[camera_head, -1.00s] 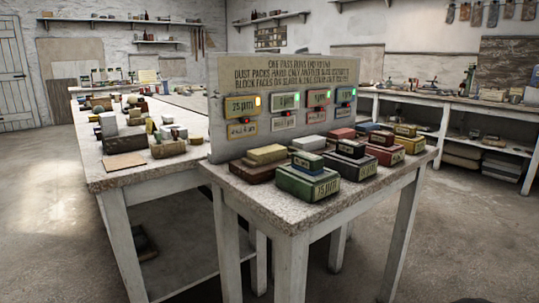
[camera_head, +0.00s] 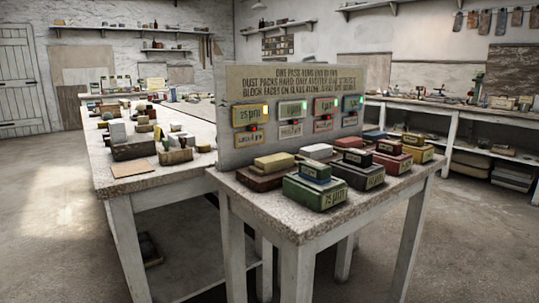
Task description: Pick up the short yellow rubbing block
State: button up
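Several yellowish blocks show, and I cannot tell which is the short yellow rubbing block. On the near table, a pale yellow block (camera_head: 274,161) lies on a dark reddish-brown block (camera_head: 266,177). On the long left table, small yellowish pieces (camera_head: 158,132) stand among other blocks, too small to tell apart. My gripper is not in view.
The near table (camera_head: 300,224) carries green, black and red boxes with smaller blocks on top. A lettered upright board (camera_head: 226,140) with lamps and labels stands behind them. The long table (camera_head: 150,186) is behind left. Open floor (camera_head: 50,235) lies at left.

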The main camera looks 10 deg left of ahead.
aim_at(410, 139)
jog(key=u, duration=0.35)
jog(key=k, duration=0.3)
jog(key=z, duration=1.5)
jog(key=i, duration=1.05)
jog(key=u, duration=0.35)
jog(key=i, duration=0.95)
jog(key=u, duration=0.8)
jog(key=i, duration=0.25)
jog(key=u, duration=0.3)
